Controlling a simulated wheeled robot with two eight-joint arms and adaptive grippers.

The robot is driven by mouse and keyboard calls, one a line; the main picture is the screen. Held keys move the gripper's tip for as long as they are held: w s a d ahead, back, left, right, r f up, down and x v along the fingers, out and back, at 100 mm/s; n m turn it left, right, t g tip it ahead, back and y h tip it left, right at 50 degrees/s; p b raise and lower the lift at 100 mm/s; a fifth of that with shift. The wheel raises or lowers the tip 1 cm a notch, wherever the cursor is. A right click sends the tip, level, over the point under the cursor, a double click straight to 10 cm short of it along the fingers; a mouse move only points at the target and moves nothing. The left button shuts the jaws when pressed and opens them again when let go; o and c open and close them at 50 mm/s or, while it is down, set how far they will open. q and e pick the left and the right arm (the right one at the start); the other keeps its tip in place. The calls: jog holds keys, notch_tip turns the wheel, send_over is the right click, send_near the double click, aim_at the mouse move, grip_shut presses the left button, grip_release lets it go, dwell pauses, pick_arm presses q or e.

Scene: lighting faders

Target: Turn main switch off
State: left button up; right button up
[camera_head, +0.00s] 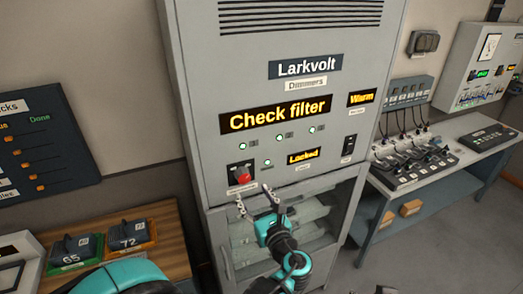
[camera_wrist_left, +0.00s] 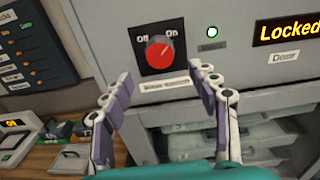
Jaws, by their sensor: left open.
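The main switch is a red rotary knob (camera_head: 243,178) on a black plate, low on the left of the grey Larkvolt dimmer cabinet (camera_head: 205,120). In the left wrist view the knob (camera_wrist_left: 159,54) sits between the words Off on the left and On on the right, and its pale pointer mark leans up toward On. A label below it is too blurred to read. My left gripper (camera_head: 254,197) is open and empty, just below and in front of the knob. In the wrist view its fingers (camera_wrist_left: 159,80) stand either side below the knob, apart from it. My right gripper is not in view.
The cabinet shows Check filter, Warm and Locked displays, several green lamps and a black rocker switch (camera_head: 349,144). A glass door (camera_head: 335,205) lies below. A wooden table (camera_head: 172,240) with tagged blocks stands left; a bench (camera_head: 450,165) with a fader desk stands right.

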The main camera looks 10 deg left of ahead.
aim_at(245, 178)
pick_arm(q)
jog(key=x, duration=0.5)
jog(key=r+x, duration=0.1)
jog(key=x, duration=0.1)
jog(key=shift+w+a, duration=0.15)
jog(key=shift+w, duration=0.05)
jog(key=shift+f, duration=0.1)
jog(key=c, duration=1.2)
